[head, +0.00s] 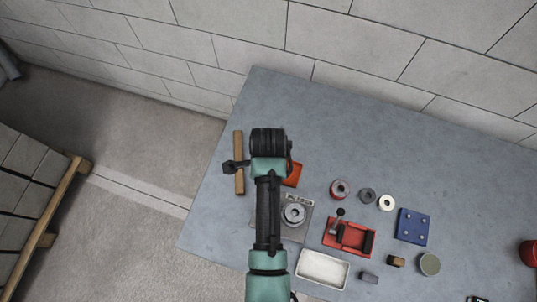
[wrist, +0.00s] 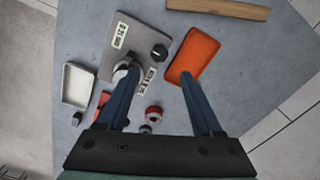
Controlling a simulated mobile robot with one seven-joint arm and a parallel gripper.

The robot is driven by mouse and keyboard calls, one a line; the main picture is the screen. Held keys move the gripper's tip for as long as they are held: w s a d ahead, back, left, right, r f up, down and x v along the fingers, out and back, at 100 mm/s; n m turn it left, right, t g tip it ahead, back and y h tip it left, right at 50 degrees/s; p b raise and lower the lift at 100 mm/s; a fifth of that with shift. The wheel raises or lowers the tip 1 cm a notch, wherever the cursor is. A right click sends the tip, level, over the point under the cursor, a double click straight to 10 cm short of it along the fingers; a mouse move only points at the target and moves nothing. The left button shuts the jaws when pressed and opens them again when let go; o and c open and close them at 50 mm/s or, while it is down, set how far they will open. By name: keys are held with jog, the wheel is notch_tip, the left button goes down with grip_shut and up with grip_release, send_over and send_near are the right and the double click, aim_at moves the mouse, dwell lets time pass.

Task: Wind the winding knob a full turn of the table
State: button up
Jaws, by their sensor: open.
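A grey plate (wrist: 115,50) with white labels lies on the workbench. A black knob (wrist: 159,51), which looks like the winding knob, stands on it near one edge. A round metal table (wrist: 122,72) beside the knob is partly hidden by a finger. In the head view the round table (head: 293,213) shows on the plate, right of my arm; the knob is not clearly visible there. My gripper (wrist: 161,76) is open, its two blue fingers spread and empty. The knob appears between and beyond the fingertips, apart from them. In the head view my arm hides the fingers.
An orange tray (wrist: 193,55) lies beside the plate, with a wooden bar (wrist: 220,9) beyond it. A white tray (head: 323,268), a red fixture (head: 349,237), several rings and a blue block (head: 413,226) stand right of the plate. The bench's far right is mostly clear.

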jog(key=shift+r, duration=1.75)
